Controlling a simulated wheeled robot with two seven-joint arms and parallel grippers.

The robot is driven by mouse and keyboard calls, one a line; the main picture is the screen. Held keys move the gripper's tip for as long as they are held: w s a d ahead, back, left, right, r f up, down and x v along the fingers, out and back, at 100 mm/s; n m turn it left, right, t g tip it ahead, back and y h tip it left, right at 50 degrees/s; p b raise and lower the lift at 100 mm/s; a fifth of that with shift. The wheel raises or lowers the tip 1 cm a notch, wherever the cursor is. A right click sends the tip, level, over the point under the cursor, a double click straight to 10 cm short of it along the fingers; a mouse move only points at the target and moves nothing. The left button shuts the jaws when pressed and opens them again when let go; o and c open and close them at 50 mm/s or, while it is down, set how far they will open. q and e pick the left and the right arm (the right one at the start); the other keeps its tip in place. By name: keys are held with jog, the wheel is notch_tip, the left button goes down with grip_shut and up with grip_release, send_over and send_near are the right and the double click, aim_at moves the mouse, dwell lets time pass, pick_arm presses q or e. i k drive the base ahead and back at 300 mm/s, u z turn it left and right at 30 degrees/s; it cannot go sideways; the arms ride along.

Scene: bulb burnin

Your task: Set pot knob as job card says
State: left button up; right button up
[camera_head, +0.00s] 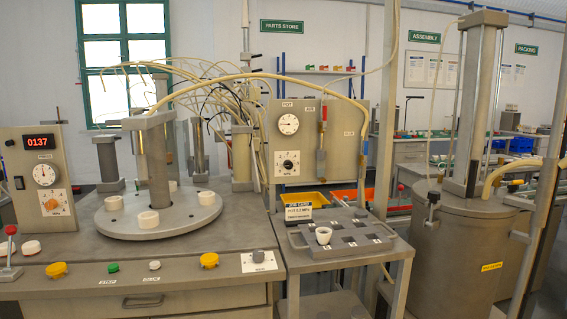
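The grey control box (317,142) at the centre has a part labelled POT, with a round white gauge (288,124) above a black knob (287,163) on a white scale plate. The knob's pointer setting is too small to read. The job card (298,213) stands at the back left of the small side table; it reads POT and a value in MPa that looks like 0.2, but I cannot be sure. Neither of my grippers is in view.
A round turntable (150,228) with white cups stands on the left bench. A red-handled lever (322,115) is beside the gauge. A large grey pot (455,245) stands at right.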

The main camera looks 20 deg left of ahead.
aim_at(288, 164)
jog(key=u, duration=0.75)
jog(key=i, duration=1)
jog(key=u, duration=0.85)
